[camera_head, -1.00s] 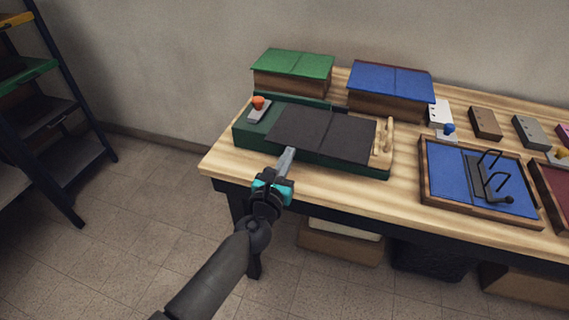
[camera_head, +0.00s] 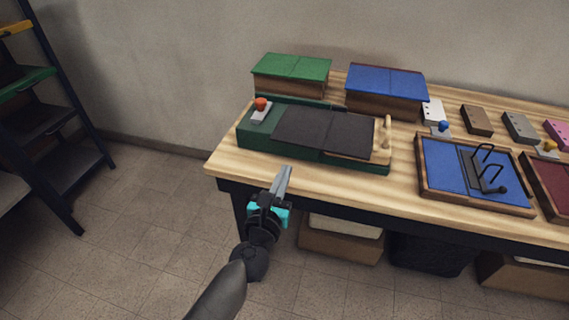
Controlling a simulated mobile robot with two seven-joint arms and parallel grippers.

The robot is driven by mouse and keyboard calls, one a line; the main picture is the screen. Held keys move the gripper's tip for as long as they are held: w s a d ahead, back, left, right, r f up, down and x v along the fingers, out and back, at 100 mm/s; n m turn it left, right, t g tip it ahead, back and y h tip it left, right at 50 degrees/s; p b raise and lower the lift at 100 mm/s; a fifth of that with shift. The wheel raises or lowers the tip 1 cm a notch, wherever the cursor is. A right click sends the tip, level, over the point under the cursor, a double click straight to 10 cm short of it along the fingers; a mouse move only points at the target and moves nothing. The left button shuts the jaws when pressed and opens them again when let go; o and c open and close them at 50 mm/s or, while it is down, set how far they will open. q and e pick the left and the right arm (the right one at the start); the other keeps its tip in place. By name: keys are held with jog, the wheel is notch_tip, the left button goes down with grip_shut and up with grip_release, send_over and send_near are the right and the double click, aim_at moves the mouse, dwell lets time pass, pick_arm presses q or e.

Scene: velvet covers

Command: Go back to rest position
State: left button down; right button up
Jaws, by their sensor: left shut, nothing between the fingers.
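My left gripper (camera_head: 283,182) is shut and empty. In the head view it is in front of the near edge of the wooden workbench (camera_head: 228,165), its fingers pointing up and away from me. It appears apart from everything on the bench. The green tray (camera_head: 255,141) with a dark cover (camera_head: 325,131) lies on the bench beyond the fingertips. A grey block with an orange knob (camera_head: 262,104) sits at the tray's left end. My right gripper is not in view.
Boxes with a green cover (camera_head: 292,67) and a blue cover (camera_head: 387,81) stand at the back. A blue tray (camera_head: 446,168) with a black handled piece is at right. A dark shelf (camera_head: 60,140) stands at left. Open floor (camera_head: 150,230) lies between shelf and bench.

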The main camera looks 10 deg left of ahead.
pick_arm(q)
jog(key=s, duration=0.6)
jog(key=shift+s, duration=0.2)
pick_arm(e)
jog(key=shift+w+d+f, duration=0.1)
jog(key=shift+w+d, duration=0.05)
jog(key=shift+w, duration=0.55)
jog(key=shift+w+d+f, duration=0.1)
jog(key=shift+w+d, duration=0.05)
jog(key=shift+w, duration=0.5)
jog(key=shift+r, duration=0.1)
